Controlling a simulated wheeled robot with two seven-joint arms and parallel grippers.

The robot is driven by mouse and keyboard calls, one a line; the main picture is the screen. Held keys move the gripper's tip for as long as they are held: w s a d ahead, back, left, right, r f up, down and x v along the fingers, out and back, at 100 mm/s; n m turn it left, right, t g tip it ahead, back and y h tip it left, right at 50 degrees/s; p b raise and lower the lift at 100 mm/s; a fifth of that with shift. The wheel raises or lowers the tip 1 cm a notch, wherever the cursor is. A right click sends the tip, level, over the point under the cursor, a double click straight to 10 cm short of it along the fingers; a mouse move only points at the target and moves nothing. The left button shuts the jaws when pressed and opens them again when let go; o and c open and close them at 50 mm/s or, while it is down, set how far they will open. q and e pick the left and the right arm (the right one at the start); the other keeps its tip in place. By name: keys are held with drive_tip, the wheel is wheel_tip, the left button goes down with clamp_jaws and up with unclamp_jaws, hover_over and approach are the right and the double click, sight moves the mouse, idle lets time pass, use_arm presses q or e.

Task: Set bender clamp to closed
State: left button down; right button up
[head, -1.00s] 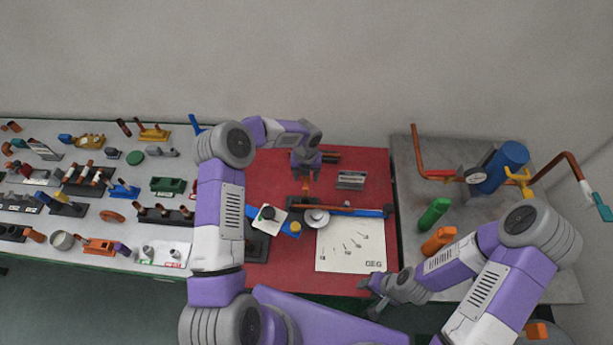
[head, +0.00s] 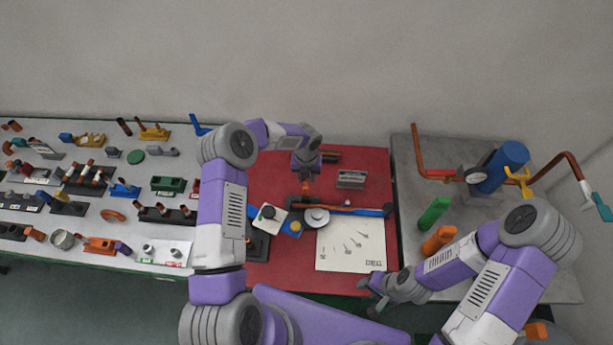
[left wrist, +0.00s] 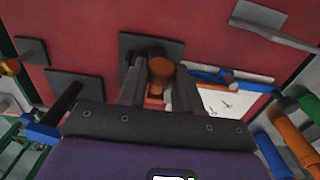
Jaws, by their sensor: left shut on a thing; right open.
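The bender (head: 318,217) sits on the red mat (head: 290,275), with a grey round wheel and a long blue and copper-coloured bar running to the right. My left gripper (head: 306,179) points down at the back of the bender. In the left wrist view its fingers (left wrist: 160,88) are shut around an orange-brown part (left wrist: 160,72), probably the clamp handle; the fingers hide much of it. Whether the clamp is open or closed cannot be told. My right gripper (head: 372,292) is open and empty near the mat's front right edge.
A white sheet (head: 350,247) with printed marks lies right of the bender. A small grey block (head: 351,179) stands behind. Several tools crowd the left table. A blue tank (head: 502,167), a green cylinder (head: 434,213) and an orange one (head: 438,240) stand on the grey table.

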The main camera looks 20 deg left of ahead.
sight(306, 188)
drive_tip(key=shift+f, duration=0.1)
